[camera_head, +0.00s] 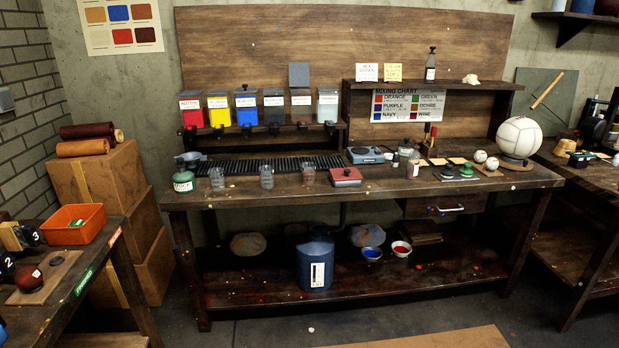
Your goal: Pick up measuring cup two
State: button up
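Three small clear measuring cups stand upright in a row along the front of the dark wooden workbench (240,198). There is a left cup (217,179), a middle cup (267,177) and a right cup (308,175). They stand apart from each other and look empty. Any numbers on them are too small to read, so I cannot tell by marking which is cup two. My gripper is not in view.
Behind are a black slatted grate (265,164) and several colored dispensers (247,110). Open floor (270,328) lies in front of the bench.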

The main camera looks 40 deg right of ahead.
aim_at(308, 169)
jog(key=i, duration=0.9)
jog(key=u, duration=0.05)
